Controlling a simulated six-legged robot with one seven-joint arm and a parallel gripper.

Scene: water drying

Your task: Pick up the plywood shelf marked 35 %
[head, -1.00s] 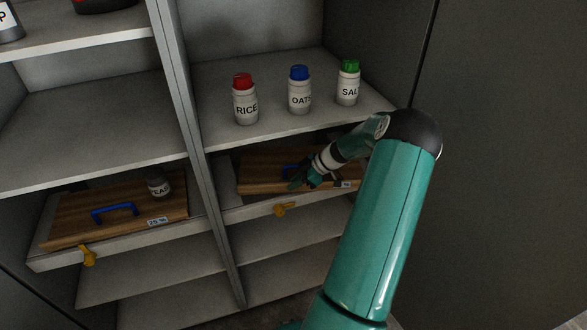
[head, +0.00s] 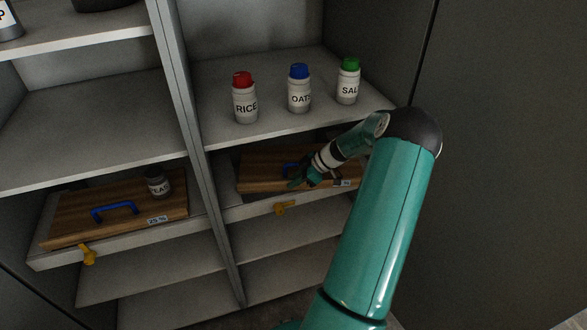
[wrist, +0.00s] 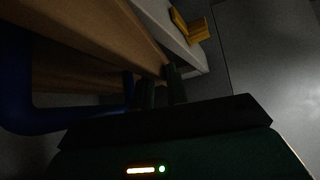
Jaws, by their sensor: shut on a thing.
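A plywood shelf (head: 258,174) lies on the pulled-out board of the right bay, under the jars. Its small label at the front right is too small to read. My gripper (head: 297,181) is at its blue handle (head: 289,168), shut on it. In the wrist view, the handle (wrist: 55,120) runs in from the left to my fingers (wrist: 160,92), beside the wood (wrist: 110,28). The left bay holds another plywood shelf (head: 75,219) with a blue handle and a label that seems to read 25 %.
Jars marked RICE (head: 245,103), OATS (head: 299,92) and SALT (head: 348,85) stand on the shelf above my gripper. A dark-lidded jar (head: 158,184) stands on the left plywood.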

